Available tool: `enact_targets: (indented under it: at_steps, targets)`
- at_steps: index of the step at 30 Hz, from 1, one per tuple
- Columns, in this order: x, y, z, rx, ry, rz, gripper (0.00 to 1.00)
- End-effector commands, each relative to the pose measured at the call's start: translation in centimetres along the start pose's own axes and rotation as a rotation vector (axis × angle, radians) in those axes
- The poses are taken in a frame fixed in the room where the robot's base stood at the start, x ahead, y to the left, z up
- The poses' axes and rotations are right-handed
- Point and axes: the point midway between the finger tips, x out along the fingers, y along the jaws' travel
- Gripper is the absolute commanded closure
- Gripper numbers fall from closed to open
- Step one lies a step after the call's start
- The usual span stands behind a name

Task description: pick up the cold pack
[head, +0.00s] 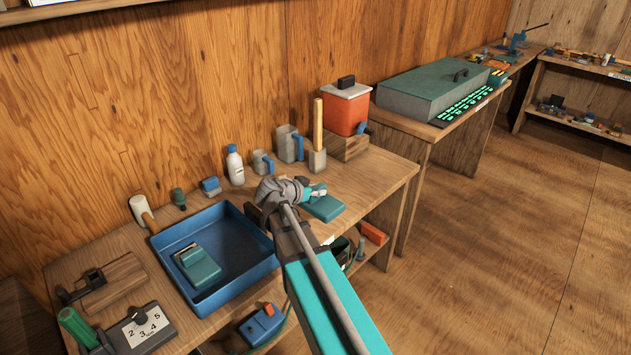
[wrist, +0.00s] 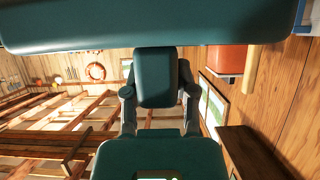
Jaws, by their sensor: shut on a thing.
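The cold pack, a dark teal slab (head: 325,208), is at the right part of the workbench, just beyond my gripper (head: 316,190) in the head view. In the wrist view its wide slab (wrist: 70,28) fills the top edge, with a smaller teal block (wrist: 157,88) below it. My gripper's fingers (wrist: 159,92) stand on both sides of that block and are shut on it. My gripper and wrist hide part of the pack in the head view. I cannot tell whether its underside touches the bench.
A blue tray (head: 262,270) to the left holds another teal object (head: 200,266). A white bottle (head: 235,166), grey mugs (head: 289,144) and an orange cooler (head: 345,108) stand along the back. The floor (head: 490,250) at right is clear.

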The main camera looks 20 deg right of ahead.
Motion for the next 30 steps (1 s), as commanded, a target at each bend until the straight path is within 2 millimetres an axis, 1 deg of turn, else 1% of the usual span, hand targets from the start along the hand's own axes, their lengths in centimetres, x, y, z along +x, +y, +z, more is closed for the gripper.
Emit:
enact_targets:
  at_steps: [1,3,9,30]
  targets:
    - [-0.8,0.8,-0.3,-0.001,0.001,0.0,1.0]
    - [-1.3,1.2,-0.3,-0.001,0.001,0.001,1.0]
    - [-2.0,1.9,-0.3,-0.001,0.001,0.001,1.0]
    - [-2.1,1.9,-0.3,-0.001,0.001,0.001,1.0]
